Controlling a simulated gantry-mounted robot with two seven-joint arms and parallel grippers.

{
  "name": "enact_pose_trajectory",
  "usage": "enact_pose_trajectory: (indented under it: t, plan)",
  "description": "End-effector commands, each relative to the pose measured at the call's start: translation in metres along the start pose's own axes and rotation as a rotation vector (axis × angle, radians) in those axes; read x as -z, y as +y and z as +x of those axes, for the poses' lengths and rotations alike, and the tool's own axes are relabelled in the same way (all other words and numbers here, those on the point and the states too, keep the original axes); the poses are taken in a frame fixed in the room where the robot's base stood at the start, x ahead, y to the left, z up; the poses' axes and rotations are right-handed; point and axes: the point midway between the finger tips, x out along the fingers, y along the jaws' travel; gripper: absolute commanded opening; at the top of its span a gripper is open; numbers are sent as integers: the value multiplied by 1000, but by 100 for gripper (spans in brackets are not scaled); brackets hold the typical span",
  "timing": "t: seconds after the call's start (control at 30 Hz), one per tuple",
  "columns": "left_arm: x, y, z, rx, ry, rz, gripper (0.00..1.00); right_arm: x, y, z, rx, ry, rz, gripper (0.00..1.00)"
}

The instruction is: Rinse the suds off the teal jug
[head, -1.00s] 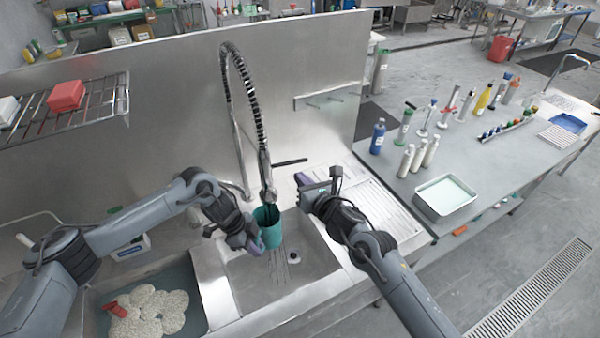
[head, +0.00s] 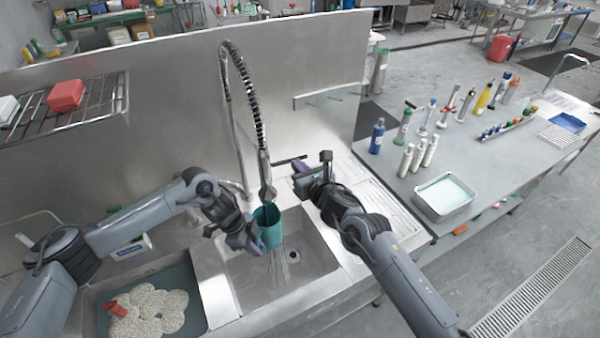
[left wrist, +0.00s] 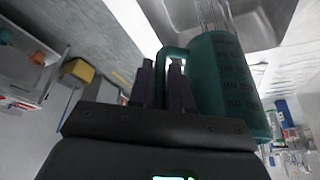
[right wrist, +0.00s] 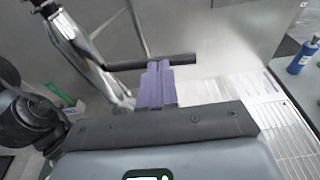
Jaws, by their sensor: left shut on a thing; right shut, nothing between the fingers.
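The teal jug (head: 268,228) hangs over the right sink basin, under the spray head (head: 267,190) of the tall spring tap. Water streaks (head: 279,264) run down below it. My left gripper (head: 254,244) is shut on the jug's handle; the left wrist view shows its fingers (left wrist: 162,82) at the handle beside the jug body (left wrist: 222,85). I cannot make out suds on the jug. My right gripper (head: 300,170) is shut and empty, close to the tap's black lever (head: 291,160). In the right wrist view its purple fingertips (right wrist: 157,82) overlap the lever (right wrist: 150,62); contact is unclear.
The left basin (head: 200,290) holds water, pale foam patches (head: 150,312) and a red item (head: 118,306). A wire rack (head: 95,110) with a red box is on the wall at left. A ridged drainboard (head: 375,205) lies right of the sink. Bottles and a tray (head: 444,196) stand on the right-hand table.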

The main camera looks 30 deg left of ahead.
Motion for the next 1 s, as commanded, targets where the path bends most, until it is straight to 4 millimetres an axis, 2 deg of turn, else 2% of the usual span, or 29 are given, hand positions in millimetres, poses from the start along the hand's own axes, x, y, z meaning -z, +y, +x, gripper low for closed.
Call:
enact_pose_trajectory:
  t: [0.4,0.63,0.9,1.0]
  plan:
    - [0,0,0,1,0,0,0,-5,-1,-1,11,-5,-41,0]
    - [0,0,0,1,0,0,0,1,-1,-6,10,-4,-41,0]
    - [0,0,0,1,1,0,0,32,0,-34,10,3,-41,0]
    - [0,0,0,1,0,0,0,27,-1,-50,10,0,-43,0]
